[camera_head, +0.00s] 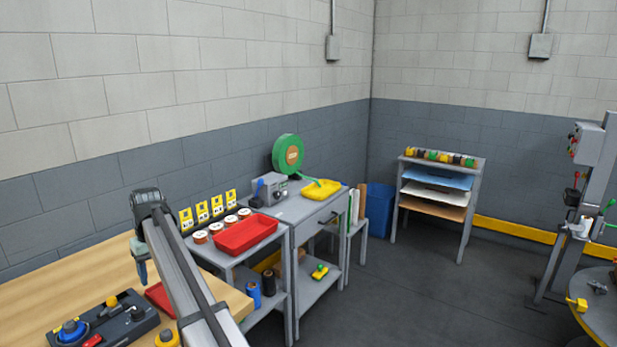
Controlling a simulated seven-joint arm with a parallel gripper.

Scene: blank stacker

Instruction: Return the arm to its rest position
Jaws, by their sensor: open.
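My arm rises from the bottom of the head view, over the right end of the wooden bench (82,284). My gripper (142,274) hangs down at the arm's far end, at the left of the picture, above the bench. Its fingers are small here; they look apart from the things on the bench, and no held object shows between them.
Grey shelves with a red bin (246,235), spools and a green reel (288,154) stand right of the arm. A round table (604,316) is far right. Floor between is clear.

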